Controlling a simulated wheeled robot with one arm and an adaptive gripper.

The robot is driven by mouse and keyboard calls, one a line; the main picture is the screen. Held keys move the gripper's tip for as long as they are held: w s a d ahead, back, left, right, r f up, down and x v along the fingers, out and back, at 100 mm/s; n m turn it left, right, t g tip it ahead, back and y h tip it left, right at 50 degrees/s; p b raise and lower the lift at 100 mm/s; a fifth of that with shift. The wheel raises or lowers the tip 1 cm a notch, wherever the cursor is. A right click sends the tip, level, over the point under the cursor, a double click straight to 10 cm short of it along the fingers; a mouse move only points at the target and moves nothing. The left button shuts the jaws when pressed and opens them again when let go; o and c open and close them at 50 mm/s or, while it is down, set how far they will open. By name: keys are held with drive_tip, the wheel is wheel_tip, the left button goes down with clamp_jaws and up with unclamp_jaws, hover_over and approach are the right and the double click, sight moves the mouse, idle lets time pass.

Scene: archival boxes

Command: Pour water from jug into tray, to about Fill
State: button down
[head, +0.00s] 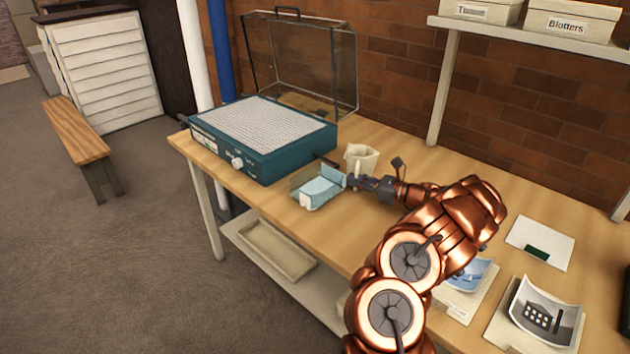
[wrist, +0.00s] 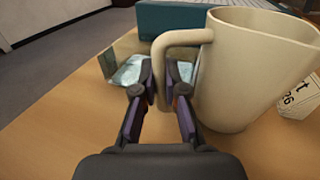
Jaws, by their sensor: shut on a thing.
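The cream jug (head: 362,158) is on the wooden table behind my gripper (head: 352,182) in the head view. In the wrist view the jug (wrist: 258,70) looms at the right, near upright, and my gripper (wrist: 160,82) is shut on its handle (wrist: 178,39). I cannot tell whether its base touches the table. I cannot see the water inside the jug. A small clear tray (head: 320,188) with pale blue contents and a white tag sits just left of my gripper. In the wrist view the tray (wrist: 112,62) is partly hidden behind the fingers and handle. No Fill mark is readable.
A teal unit (head: 262,138) with a perforated top and raised clear lid (head: 305,55) stands behind the tray. Cards and photos (head: 545,315) lie on the right of the table (head: 420,160). A shelf (head: 540,32) with labelled boxes hangs above. A bench (head: 75,130) stands at left.

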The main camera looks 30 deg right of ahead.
drive_tip(key=shift+a+n, duration=0.1)
drive_tip(key=shift+n, duration=0.2)
drive_tip(key=shift+w+a+n+g+h, duration=0.1)
drive_tip(key=shift+a+n+g+h, duration=0.3)
drive_tip(key=shift+g+h, duration=0.15)
drive_tip(key=shift+a+r+n+g+h+b, duration=0.15)
drive_tip(key=shift+r+n+g+h+b, duration=0.1)
drive_tip(key=shift+r+n+g+b, duration=0.15)
drive_tip(key=n+g+h+b, duration=0.1)
drive_tip(key=a+h+b, duration=0.1)
drive_tip(key=b, duration=0.1)
drive_tip(key=n+g+h+b, duration=0.1)
drive_tip(key=h+b, duration=0.1)
drive_tip(key=shift+w+a+f+n+g, duration=0.1)
drive_tip(key=shift+w+a+n+g, duration=0.15)
drive_tip(key=shift+w+n+g, duration=0.1)
drive_tip(key=shift+s+d+n+h+b, duration=0.2)
drive_tip(key=shift+h+b, duration=0.3)
drive_tip(key=shift+b, duration=0.35)
drive_tip(key=shift+d+f+n+g+h+b, duration=0.15)
drive_tip(key=shift+n+g+h+b, duration=0.15)
drive_tip(key=shift+h+b, duration=0.15)
